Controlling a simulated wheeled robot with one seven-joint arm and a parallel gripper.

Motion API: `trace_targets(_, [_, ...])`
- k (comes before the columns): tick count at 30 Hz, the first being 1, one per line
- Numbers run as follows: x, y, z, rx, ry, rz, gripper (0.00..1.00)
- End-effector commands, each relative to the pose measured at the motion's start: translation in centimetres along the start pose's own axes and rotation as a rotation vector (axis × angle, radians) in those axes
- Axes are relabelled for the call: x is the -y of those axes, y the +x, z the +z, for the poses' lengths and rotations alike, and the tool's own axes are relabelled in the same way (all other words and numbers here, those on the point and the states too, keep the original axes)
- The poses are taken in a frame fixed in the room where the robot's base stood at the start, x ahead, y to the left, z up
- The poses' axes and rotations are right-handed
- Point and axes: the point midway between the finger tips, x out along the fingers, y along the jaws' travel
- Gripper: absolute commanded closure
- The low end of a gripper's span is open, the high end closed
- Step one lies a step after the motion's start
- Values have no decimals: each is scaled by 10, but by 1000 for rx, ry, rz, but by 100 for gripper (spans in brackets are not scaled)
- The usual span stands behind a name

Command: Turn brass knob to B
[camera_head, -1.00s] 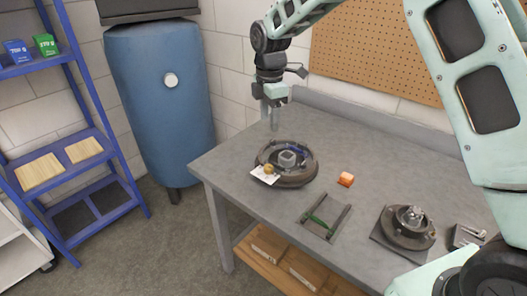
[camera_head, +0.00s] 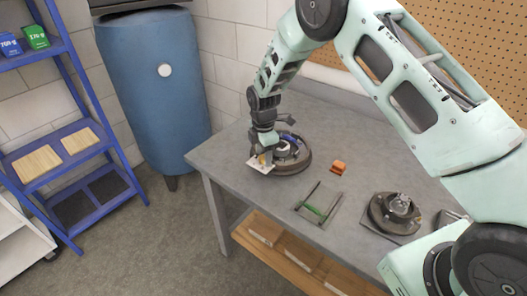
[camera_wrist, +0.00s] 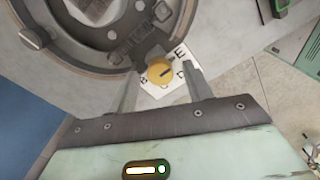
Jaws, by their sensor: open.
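The brass knob (camera_wrist: 159,73) shows in the wrist view on a white card (camera_wrist: 180,53) beside a dark round fixture (camera_wrist: 75,50). A dark mark on the knob points toward the right. The card bears letters: E is clear at upper right, what looks like B is left of the knob, and others are partly hidden. My gripper (camera_wrist: 160,80) is open, with one finger on each side of the knob and a visible gap at both. In the head view my gripper (camera_head: 261,158) is down at the card and largely hides the knob.
On the grey workbench (camera_head: 225,160), an orange block (camera_head: 338,167) lies right of the fixture. A small frame with a green part (camera_head: 317,208) and another round fixture (camera_head: 396,212) lie nearer. A blue tank (camera_head: 150,75) stands beyond the bench's left end.

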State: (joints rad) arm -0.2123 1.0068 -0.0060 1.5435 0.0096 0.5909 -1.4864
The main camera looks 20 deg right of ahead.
Motion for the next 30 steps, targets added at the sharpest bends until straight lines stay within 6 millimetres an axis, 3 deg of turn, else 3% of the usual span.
trace_targets(10, [0,3,0,0,0,0,52])
trace_targets(15, [0,3,0,0,0,0,94])
trace_targets(30, [0,5,0,0,112,0,94])
